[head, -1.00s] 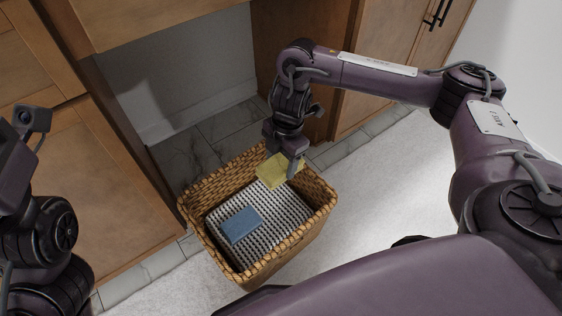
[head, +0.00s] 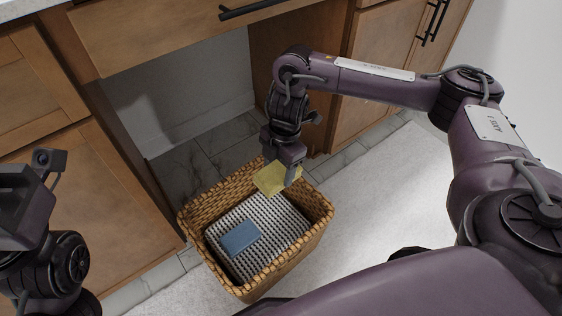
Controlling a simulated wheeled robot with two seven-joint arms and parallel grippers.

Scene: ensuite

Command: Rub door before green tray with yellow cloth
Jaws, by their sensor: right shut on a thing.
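The yellow cloth (head: 270,180) is in my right gripper (head: 290,176), which is shut on it. The gripper points down and holds the cloth at the far rim of a wicker basket, over its inside. Wooden cabinet doors stand at the left (head: 50,190) and at the upper right (head: 388,50). I see no green tray, so I cannot tell which door the task names. My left gripper (head: 22,205) is partly in view at the left edge; its fingertips do not show clearly.
The wicker basket (head: 290,258) stands on the floor with a checked grey-white lining and a blue folded cloth (head: 240,238) inside. An open recess (head: 200,100) lies behind it under a drawer (head: 180,40). Pale carpet (head: 365,190) is free to the right.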

